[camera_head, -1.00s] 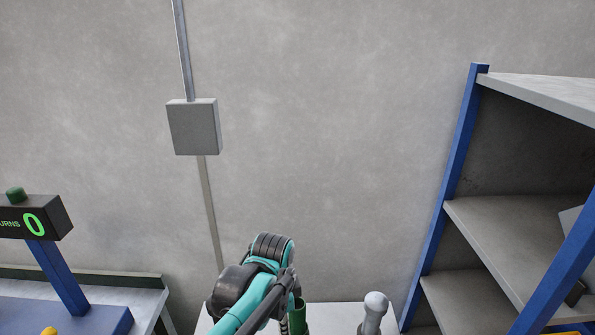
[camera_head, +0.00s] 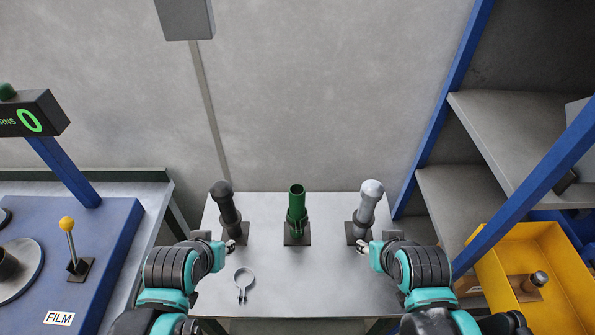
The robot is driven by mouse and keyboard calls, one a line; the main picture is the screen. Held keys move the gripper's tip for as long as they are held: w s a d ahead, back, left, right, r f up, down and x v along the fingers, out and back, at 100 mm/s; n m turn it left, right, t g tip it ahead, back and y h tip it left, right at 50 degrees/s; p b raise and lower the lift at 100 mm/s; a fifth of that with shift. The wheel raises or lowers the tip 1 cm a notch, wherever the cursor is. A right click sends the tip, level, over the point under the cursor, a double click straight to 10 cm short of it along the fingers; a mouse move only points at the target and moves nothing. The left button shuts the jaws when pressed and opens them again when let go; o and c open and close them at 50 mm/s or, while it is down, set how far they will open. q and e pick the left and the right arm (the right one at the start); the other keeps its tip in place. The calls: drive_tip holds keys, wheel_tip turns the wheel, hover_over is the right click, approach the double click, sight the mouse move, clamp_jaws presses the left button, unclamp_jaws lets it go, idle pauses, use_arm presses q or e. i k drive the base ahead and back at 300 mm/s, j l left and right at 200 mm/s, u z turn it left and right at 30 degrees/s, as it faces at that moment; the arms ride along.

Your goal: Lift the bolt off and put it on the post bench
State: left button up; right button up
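A pale bench (camera_head: 330,285), likely the post bench, stands in front of me. It carries a black post (camera_head: 228,208), a green tube-like post (camera_head: 296,210) with an open top, and a grey post (camera_head: 365,208), each on a dark square base. I cannot tell which thing is the bolt. My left gripper (camera_head: 231,244) is low beside the black post's base. My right gripper (camera_head: 363,247) is low beside the grey post's base. Both are too small to tell open from shut, and I cannot tell whether they touch the posts.
A grey ring clamp (camera_head: 243,281) lies on the bench. At right are shelves (camera_head: 500,130) and a yellow bin (camera_head: 550,260) holding a dark-capped item.

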sight(540, 276)
drive_tip(key=k+l+z, duration=0.1)
drive_tip(key=z, duration=0.35)
drive_tip(key=k+l+z, duration=0.15)
drive_tip(key=z, duration=0.3)
drive_tip(key=l+z, duration=0.2)
drive_tip(key=z, duration=0.2)
drive_tip(key=l+z, duration=0.2)
drive_tip(key=l, duration=0.25)
drive_tip(key=l+u, duration=0.3)
drive_tip(key=k+l+u, duration=0.1)
drive_tip(key=u, duration=0.2)
